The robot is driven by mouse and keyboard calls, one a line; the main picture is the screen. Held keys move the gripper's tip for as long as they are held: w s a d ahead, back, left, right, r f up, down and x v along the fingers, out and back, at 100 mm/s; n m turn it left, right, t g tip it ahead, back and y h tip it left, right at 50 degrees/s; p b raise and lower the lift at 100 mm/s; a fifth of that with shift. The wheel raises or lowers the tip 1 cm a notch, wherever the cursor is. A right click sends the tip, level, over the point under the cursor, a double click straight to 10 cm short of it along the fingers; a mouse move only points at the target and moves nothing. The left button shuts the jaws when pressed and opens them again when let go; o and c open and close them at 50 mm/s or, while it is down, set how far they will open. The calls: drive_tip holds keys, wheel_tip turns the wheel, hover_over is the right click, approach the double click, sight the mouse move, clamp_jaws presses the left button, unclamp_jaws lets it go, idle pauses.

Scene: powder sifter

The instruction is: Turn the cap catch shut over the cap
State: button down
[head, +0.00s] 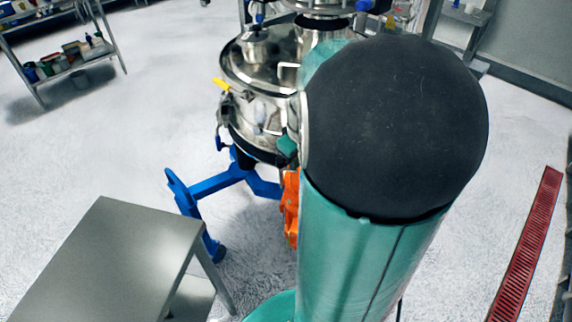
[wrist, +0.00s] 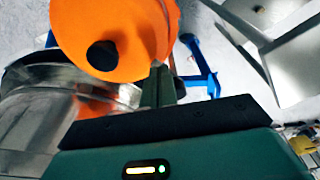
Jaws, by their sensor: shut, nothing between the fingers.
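The powder sifter (head: 262,65) is a steel drum with a lid, partly hidden behind my arm in the head view. In the wrist view an orange disc (wrist: 148,28) with a black round knob (wrist: 103,56) hangs over a shiny steel cylinder (wrist: 45,95). My gripper (wrist: 158,78) has its green fingers together, empty, at the disc's lower right edge. I cannot tell whether they touch it. An orange part (head: 291,205) shows beside my arm in the head view. I cannot make out for certain which part is the cap catch or the cap.
A blue wheeled frame (head: 215,183) carries the sifter. A steel table (head: 110,255) stands at the front left, also at the wrist view's upper right (wrist: 295,65). A shelf (head: 75,65) is at the back left. A red floor grate (head: 527,245) lies right. Floor between is clear.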

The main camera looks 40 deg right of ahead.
drive_tip(key=shift+a+r, duration=0.35)
drive_tip(key=shift+r, duration=0.45)
drive_tip(key=shift+w+a+r, duration=0.1)
drive_tip(key=shift+r, duration=0.85)
drive_tip(key=shift+a, duration=0.15)
drive_tip(key=s+a+r+t, duration=0.2)
drive_tip(key=a+r, duration=0.2)
drive_tip(key=a, duration=0.8)
drive_tip(key=s+a+r+t, duration=0.1)
drive_tip(key=s+a+r, duration=0.2)
drive_tip(key=a, duration=0.9)
drive_tip(key=shift+s+r+t, duration=0.2)
drive_tip(key=shift+r+t, duration=0.2)
drive_tip(key=shift+r, duration=0.55)
